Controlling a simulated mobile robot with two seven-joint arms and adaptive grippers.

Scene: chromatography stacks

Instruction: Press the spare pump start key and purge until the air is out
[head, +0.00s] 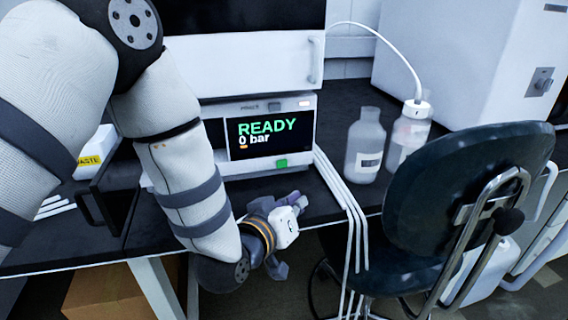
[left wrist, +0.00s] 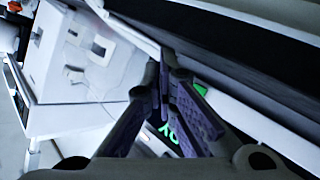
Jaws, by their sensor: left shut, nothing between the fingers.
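The pump module (head: 218,112) sits on the bench with a dark display (head: 267,134) reading "READY" in green and "0 bar". A small green key (head: 281,163) is at its lower front edge. My left gripper (head: 298,201) is below and in front of the key, apart from it, with its fingers together and empty. In the left wrist view my left gripper (left wrist: 167,82) shows shut, with green display lettering (left wrist: 168,134) partly hidden behind the fingers. My right gripper is not in view.
Two bottles stand right of the module: a translucent one (head: 364,146) and one (head: 407,136) with a white tube in its cap. A dark chair (head: 455,190) blocks the front right. White tubes (head: 352,215) hang over the bench edge. A waste container (head: 92,158) is at left.

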